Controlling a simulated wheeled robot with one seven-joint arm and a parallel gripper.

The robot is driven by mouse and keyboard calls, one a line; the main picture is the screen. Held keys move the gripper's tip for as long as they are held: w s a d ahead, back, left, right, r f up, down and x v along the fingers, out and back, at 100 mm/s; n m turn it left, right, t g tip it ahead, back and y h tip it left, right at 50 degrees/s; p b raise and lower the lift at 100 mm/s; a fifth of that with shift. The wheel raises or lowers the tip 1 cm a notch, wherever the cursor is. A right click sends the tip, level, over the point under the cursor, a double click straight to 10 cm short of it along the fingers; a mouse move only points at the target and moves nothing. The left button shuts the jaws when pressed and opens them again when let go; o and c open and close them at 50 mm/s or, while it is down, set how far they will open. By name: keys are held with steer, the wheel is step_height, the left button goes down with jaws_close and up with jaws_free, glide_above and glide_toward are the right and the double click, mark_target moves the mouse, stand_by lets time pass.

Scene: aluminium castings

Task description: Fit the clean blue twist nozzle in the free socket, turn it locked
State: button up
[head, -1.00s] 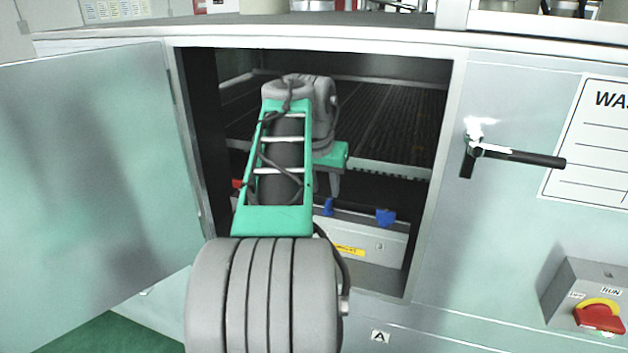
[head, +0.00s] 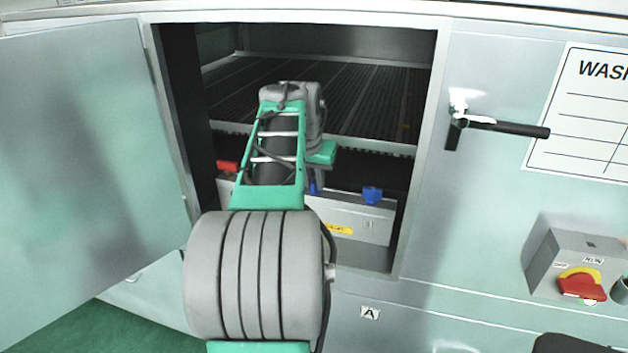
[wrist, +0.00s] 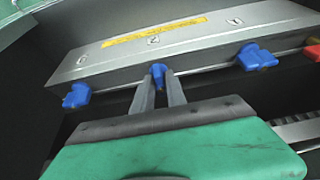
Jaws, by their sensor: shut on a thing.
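My gripper (wrist: 160,92) is shut on a blue twist nozzle (wrist: 158,75), whose tip shows between the fingers. The nozzle is at the lower edge of the grey manifold bar (wrist: 190,45), by the label 2. I cannot tell whether it is fully seated or turned. In the head view, the held blue nozzle (head: 313,187) shows just below my gripper (head: 317,178), inside the open cabinet. Another blue nozzle (wrist: 76,96) sits on the bar at the left of the wrist view, and one (wrist: 256,57) by the label 1. A red nozzle (wrist: 313,52) is at the right edge.
The cabinet door (head: 80,170) stands open at the left. The opening's right frame (head: 420,150) is beside my arm. A dark slatted rack (head: 360,95) lies above and behind the bar. A black handle (head: 500,128) and red switch (head: 582,287) are on the right panel.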

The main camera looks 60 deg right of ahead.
steer(key=shift+f, duration=0.15)
jaws_close()
steer(key=shift+m+p, duration=0.3)
steer(key=shift+p, duration=0.15)
steer(key=m+g+p, duration=0.2)
steer(key=m+p, duration=0.3)
steer(key=shift+w, duration=0.2)
steer(key=shift+f+m+g+y+p, duration=0.1)
steer(key=shift+m+g+y+p, duration=0.2)
steer(key=shift+m+p, duration=0.15)
